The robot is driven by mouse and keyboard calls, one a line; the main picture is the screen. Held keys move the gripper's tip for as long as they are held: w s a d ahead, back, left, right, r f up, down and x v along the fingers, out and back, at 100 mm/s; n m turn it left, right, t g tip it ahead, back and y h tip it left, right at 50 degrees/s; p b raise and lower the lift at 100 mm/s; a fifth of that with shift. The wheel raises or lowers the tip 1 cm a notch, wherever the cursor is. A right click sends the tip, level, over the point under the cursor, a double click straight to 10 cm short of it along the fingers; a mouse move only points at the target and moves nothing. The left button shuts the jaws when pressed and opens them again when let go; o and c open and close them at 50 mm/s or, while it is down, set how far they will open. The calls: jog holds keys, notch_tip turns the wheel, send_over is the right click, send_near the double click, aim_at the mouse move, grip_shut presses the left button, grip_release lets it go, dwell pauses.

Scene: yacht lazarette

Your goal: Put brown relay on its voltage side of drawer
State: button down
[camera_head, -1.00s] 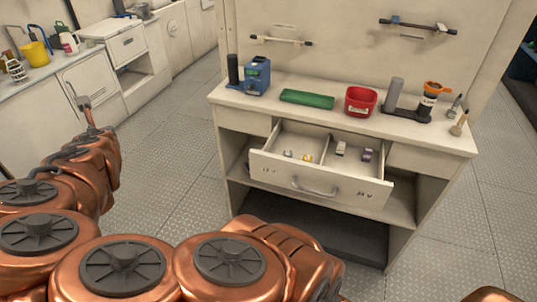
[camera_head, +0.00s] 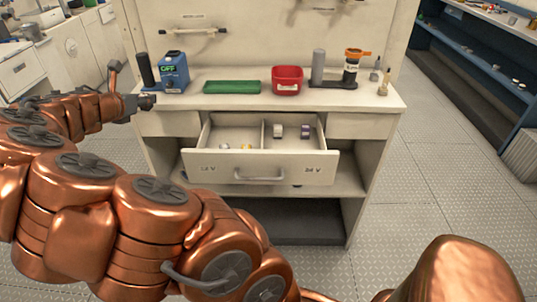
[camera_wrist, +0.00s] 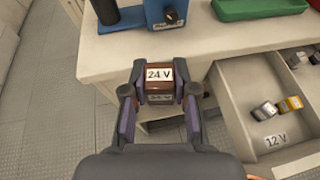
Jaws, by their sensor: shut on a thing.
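The brown relay (camera_wrist: 159,88) carries a white "24 V" label and sits between the fingers of my gripper (camera_wrist: 161,80), which is shut on it. In the head view my gripper (camera_head: 147,101) is at the left end of the bench, near the top's front edge; the relay is hard to make out there. The drawer (camera_head: 262,170) is pulled open, with a divider between two sides. Its left side is marked "12 V" and holds small grey and yellow relays (camera_wrist: 265,110). Its right side is marked "24 V" and holds a white relay (camera_head: 278,131) and a purplish one (camera_head: 305,131).
On the bench top (camera_head: 230,102) stand a blue box (camera_head: 173,72), a green tray (camera_head: 231,87), a red bin (camera_head: 287,79) and an orange-topped item (camera_head: 352,65). Blue shelving (camera_head: 470,80) stands at the right. Open floor lies right of the bench.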

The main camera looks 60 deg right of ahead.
jog(key=s+d+r+m+g+y+b, duration=0.1)
jog(key=s+d+m+g+b, duration=0.3)
jog(key=s+d+m+g, duration=0.8)
jog(key=s+d+m+g+y+b, duration=0.2)
jog(key=s+d+y, duration=0.1)
jog(key=s, duration=0.9)
jog(key=s+d+m+g+y+b, duration=0.1)
jog(key=s+d+m+y+b, duration=0.2)
jog(key=s, duration=0.8)
jog(key=shift+n+g, duration=0.3)
jog(key=shift+n, duration=0.2)
jog(key=f+b, duration=0.1)
jog(key=f, duration=0.4)
jog(key=f+b, duration=0.1)
jog(key=f, duration=0.5)
jog(key=f+b, duration=0.2)
jog(key=f, duration=0.3)
jog(key=shift+a+f, duration=0.25)
jog(key=shift+a, duration=0.05)
jog(key=shift+y, duration=0.3)
jog(key=c, duration=0.9)
grip_release()
